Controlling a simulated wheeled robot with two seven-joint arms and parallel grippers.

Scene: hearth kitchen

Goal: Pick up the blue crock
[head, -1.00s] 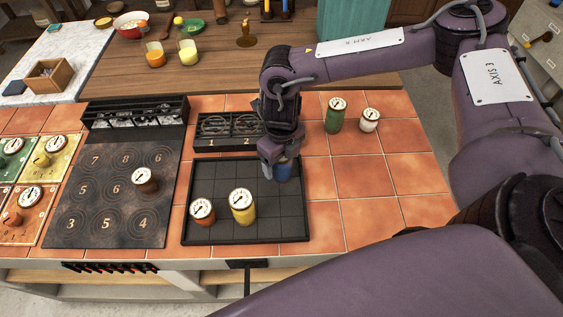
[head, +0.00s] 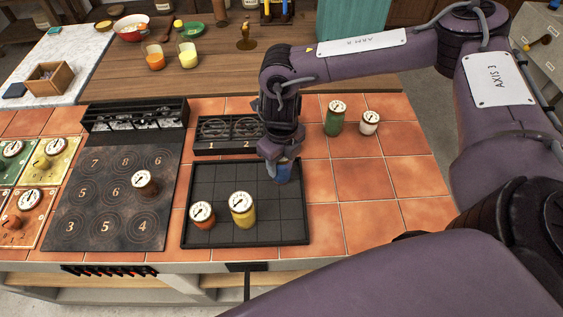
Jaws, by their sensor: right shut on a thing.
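The blue crock (head: 283,174) is at the back right part of the black gridded tray (head: 270,228). My right gripper (head: 279,160) points down over it and is shut on it. The gripper hides the crock's top. I cannot tell whether the crock's base touches the tray. An orange crock (head: 202,215) and a yellow crock (head: 242,210), both with dial lids, stand toward the front left of the same tray. My left gripper is out of view.
A green crock (head: 334,119) and a white crock (head: 369,123) stand on the tiles at the back right. A brown crock (head: 144,184) stands on the numbered dark board (head: 105,215). A low black rack (head: 229,148) borders the tray's back edge. Tiles at right are clear.

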